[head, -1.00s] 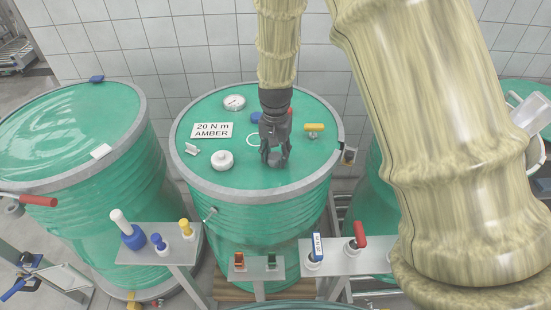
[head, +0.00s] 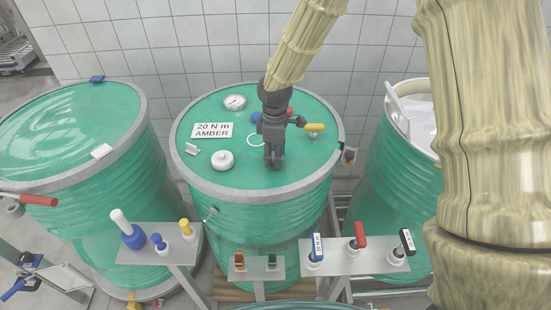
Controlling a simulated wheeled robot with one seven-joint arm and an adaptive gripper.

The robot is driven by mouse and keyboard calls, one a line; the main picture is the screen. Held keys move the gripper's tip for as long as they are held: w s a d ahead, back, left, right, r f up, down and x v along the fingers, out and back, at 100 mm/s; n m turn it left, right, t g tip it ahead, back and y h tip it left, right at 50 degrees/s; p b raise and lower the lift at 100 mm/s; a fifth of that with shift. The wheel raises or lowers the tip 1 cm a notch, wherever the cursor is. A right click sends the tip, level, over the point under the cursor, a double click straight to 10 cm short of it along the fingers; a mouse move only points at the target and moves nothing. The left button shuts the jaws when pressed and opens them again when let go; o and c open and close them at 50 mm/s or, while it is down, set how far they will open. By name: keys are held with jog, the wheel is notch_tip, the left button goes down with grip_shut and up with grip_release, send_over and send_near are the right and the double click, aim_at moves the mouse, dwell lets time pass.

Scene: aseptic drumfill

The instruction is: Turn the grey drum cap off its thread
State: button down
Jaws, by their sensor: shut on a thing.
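The green drum (head: 240,172) in the middle has a grey rim and a flat green lid. My gripper (head: 274,162) points down at the front right part of this lid. Its fingers are shut on the grey drum cap at lid height and hide nearly all of it. I cannot tell whether the cap still sits on its thread. A label (head: 212,130) reading "20 N m AMBER" lies on the lid to the left.
A white cap (head: 222,160), a round gauge (head: 235,102) and a yellow-handled valve (head: 314,128) stand on the lid around my gripper. Other green drums stand left (head: 75,135) and right (head: 390,190). Small shelves with coloured tools (head: 355,258) are in front.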

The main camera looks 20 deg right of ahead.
jog(key=n, duration=0.6)
jog(key=shift+d, duration=0.1)
jog(key=shift+r+p, duration=0.7)
jog(key=shift+p, duration=0.1)
jog(key=shift+r+p, duration=1.9)
jog(key=shift+r, duration=0.3)
